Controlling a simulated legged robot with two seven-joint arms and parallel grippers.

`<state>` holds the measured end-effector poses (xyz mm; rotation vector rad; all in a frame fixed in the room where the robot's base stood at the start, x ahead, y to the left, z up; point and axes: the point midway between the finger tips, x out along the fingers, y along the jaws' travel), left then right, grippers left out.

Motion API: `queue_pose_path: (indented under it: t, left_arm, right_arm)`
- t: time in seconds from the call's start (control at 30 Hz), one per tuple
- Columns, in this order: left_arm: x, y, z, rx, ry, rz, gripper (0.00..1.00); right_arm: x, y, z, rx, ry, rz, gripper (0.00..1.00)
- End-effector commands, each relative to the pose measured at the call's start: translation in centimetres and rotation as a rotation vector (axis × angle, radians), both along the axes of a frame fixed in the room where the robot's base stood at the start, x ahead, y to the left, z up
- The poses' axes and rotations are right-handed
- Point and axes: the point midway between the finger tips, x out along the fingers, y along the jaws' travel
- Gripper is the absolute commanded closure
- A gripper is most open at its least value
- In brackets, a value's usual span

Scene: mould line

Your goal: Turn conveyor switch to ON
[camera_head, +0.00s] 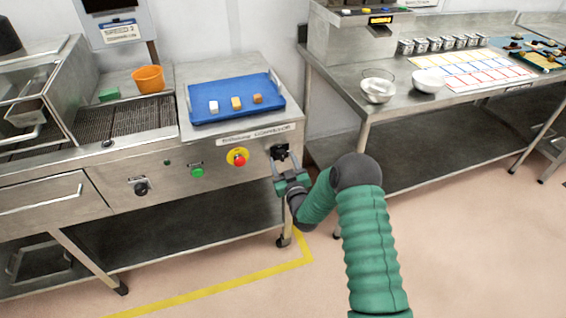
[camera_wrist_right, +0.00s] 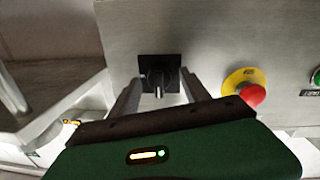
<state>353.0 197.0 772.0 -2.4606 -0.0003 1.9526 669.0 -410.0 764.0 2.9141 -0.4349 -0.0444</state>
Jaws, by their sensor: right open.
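The conveyor switch is a black rotary knob on a square black plate (camera_wrist_right: 158,72) on the metal front panel. In the head view the switch (camera_head: 279,151) is at the panel's right end, partly hidden by my gripper. My right gripper (camera_head: 282,164) is open in front of it. In the right wrist view the fingers (camera_wrist_right: 160,97) stand on either side of the knob. I cannot tell whether they touch it. The knob's handle points towards the bottom of that view. My left gripper is not in view.
A red emergency button on a yellow plate (camera_head: 237,157) sits left of the switch, with a green button (camera_head: 197,172) and a black knob (camera_head: 140,187) farther left. A blue tray (camera_head: 236,116) with three small blocks lies on top. A steel table (camera_head: 440,110) stands to the right.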

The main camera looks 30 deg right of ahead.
Motion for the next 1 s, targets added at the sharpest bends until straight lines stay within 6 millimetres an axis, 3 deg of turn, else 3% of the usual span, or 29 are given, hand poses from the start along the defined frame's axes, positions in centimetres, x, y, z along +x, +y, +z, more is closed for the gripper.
queue_pose_path:
  t: [0.23,0.63,1.0]
  left_arm:
    - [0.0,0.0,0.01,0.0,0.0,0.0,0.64]
    - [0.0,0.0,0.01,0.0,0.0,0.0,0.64]
    - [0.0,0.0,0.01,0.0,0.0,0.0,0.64]
  right_arm:
    - [0.04,-0.12,-0.07,0.001,0.001,0.0,0.48]
    - [0.0,-0.14,-0.06,0.001,0.0,-0.001,1.0]
    - [-0.01,-0.14,-0.01,0.038,-0.01,0.0,1.0]
